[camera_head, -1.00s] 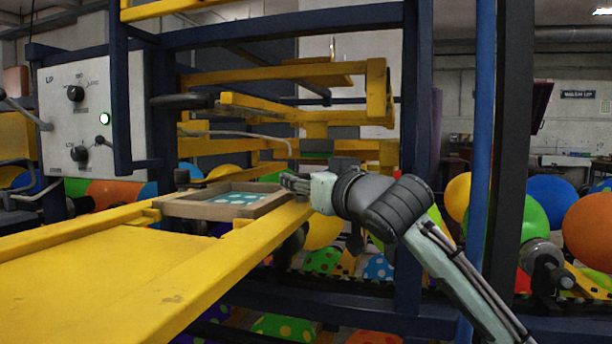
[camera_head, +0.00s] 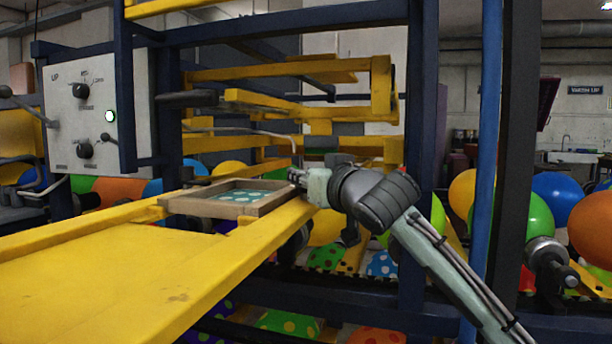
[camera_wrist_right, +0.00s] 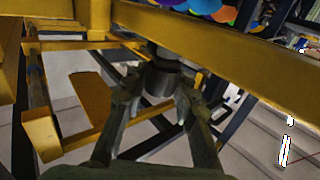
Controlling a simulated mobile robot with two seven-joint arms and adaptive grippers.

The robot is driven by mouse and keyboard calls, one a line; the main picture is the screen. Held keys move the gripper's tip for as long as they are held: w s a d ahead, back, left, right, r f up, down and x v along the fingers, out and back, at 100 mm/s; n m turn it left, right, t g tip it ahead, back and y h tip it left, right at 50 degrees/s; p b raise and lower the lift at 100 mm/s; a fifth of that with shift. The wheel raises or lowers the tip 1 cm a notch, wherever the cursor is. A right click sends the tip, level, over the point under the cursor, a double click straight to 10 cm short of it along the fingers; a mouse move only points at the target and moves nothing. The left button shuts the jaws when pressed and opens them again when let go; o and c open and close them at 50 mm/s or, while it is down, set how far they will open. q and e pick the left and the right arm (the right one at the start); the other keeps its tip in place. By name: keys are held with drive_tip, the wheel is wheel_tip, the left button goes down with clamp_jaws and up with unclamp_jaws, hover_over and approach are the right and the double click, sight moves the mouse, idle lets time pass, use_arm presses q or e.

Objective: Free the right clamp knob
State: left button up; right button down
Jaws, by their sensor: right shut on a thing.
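In the right wrist view, a dark grey cylindrical clamp knob (camera_wrist_right: 161,80) sits under a yellow beam, between the two fingers of my right gripper (camera_wrist_right: 157,98). The fingers are shut on the knob's sides. In the head view my right gripper (camera_head: 298,178) is at the right edge of the wooden screen frame (camera_head: 262,207); the knob is hidden there. The frame holds a teal dotted screen (camera_head: 240,195) and lies on the yellow bed. My left gripper is not in view.
A long yellow bed (camera_head: 110,285) fills the lower left. A grey control panel (camera_head: 95,115) with knobs and a lit button stands at the left. A navy post (camera_head: 421,130) and a blue pole (camera_head: 487,120) stand near my right arm. Colourful balloons (camera_head: 552,190) are behind.

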drive_tip(key=shift+a+m+t+h, duration=0.2)
drive_tip(key=shift+m+t+h, duration=0.3)
drive_tip(key=shift+m+h, duration=1)
drive_tip(key=shift+d+m+h, duration=0.2)
drive_tip(key=shift+m+h, duration=0.6)
drive_tip(key=shift+h, duration=1.2)
drive_tip(key=c, duration=1.2)
unclamp_jaws()
drive_tip(key=s, duration=1.2)
drive_tip(key=shift+f, duration=0.1)
